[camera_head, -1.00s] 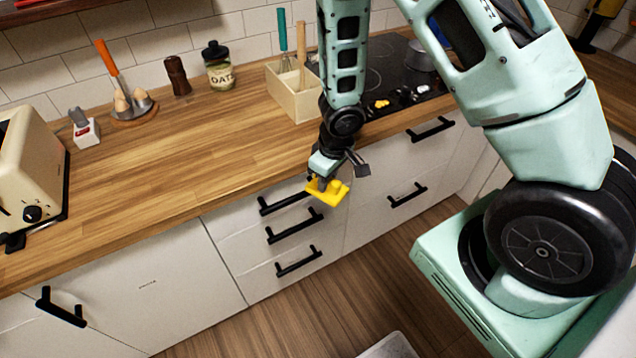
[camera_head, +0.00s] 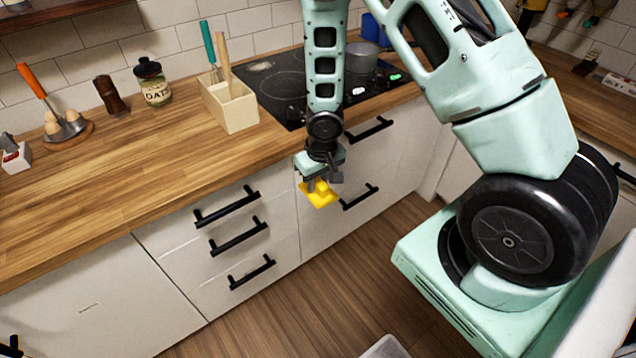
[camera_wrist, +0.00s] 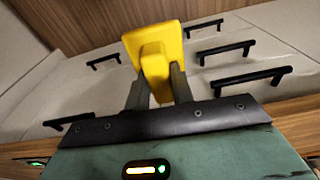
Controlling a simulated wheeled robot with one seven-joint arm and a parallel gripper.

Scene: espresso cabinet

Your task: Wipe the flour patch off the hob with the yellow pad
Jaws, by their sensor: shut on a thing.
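The yellow pad (camera_head: 319,194) is held in my gripper (camera_head: 318,183), in front of the cabinet fronts and below the counter edge. The wrist view shows the fingers of my gripper (camera_wrist: 158,88) closed on the grip block of the yellow pad (camera_wrist: 154,50). The black hob (camera_head: 275,85) is set in the counter at the back, partly hidden behind my arm. Pale marks show on its visible left part, but I cannot tell whether they are the flour patch.
A wooden utensil box (camera_head: 230,107) stands just left of the hob. A pot (camera_head: 361,57) is on the hob's right side, near lit knobs (camera_head: 394,77). Black drawer handles (camera_head: 227,205) stick out left of my gripper. The counter's front left is clear.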

